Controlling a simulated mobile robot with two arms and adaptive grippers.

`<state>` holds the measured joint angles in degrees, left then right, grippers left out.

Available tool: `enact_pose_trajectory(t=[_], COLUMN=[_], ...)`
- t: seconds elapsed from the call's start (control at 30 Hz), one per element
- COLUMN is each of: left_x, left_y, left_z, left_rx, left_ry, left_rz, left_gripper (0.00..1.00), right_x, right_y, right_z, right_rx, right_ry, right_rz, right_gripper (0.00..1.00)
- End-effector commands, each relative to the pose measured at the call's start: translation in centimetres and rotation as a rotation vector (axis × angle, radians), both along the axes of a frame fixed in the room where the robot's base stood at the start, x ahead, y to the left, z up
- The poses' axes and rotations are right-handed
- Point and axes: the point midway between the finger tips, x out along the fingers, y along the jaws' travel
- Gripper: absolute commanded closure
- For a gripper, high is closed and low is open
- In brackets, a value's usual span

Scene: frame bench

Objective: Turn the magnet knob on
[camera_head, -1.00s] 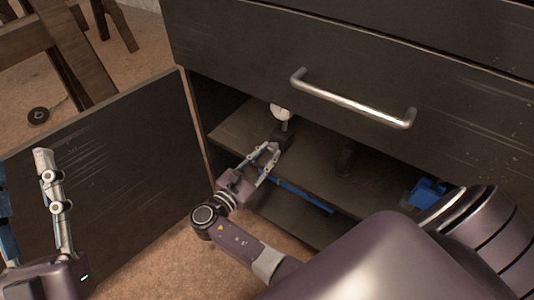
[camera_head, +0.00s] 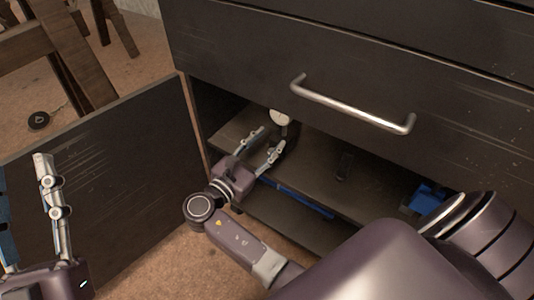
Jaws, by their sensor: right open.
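A small device with a white round dial (camera_head: 279,118) and a dark base (camera_head: 291,141) stands on the cabinet shelf, under the drawer front. I cannot make out the magnet knob itself; the base is small, dark and partly hidden by a finger. My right gripper (camera_head: 270,138) reaches into the cabinet from the front. Its two fingers are spread, with one fingertip left of the base and the other in front of it or touching it; I cannot tell which. My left gripper (camera_head: 22,172) is at the lower left, fingers apart and empty, in front of the open door.
The open cabinet door (camera_head: 125,170) stands at the left. A drawer with a metal handle (camera_head: 355,108) hangs above the shelf (camera_head: 320,180).

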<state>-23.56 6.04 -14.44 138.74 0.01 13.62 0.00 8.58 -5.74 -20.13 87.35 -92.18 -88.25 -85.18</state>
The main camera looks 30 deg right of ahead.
Motion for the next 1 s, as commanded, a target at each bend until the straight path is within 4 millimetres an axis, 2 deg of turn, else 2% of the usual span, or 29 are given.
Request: enact_pose_trajectory(t=[0.13,0.37,0.83,0.93,1.0], left_x=[0.0,0.0,0.0,0.0,0.0], left_y=[0.0,0.0,0.0,0.0,0.0], left_z=[0.0,0.0,0.0,0.0,0.0], left_rx=[0.000,0.000,0.000,0.000,0.000], left_ry=[0.000,0.000,0.000,0.000,0.000], left_rz=[0.000,0.000,0.000,0.000,0.000], left_gripper=[0.60,0.60,0.60,0.60,0.60], right_x=[0.0,0.0,0.1,1.0,2.3], right_y=[0.0,0.0,0.0,0.3,1.0], right_z=[2.0,2.9,2.7,1.6,0.2], right_rx=[0.002,0.000,0.009,0.077,0.184], right_ry=[-0.001,0.001,-0.006,-0.053,-0.123], right_rz=[0.000,0.000,0.010,0.078,0.174], right_gripper=[0.60,0.60,0.60,0.60,0.60])
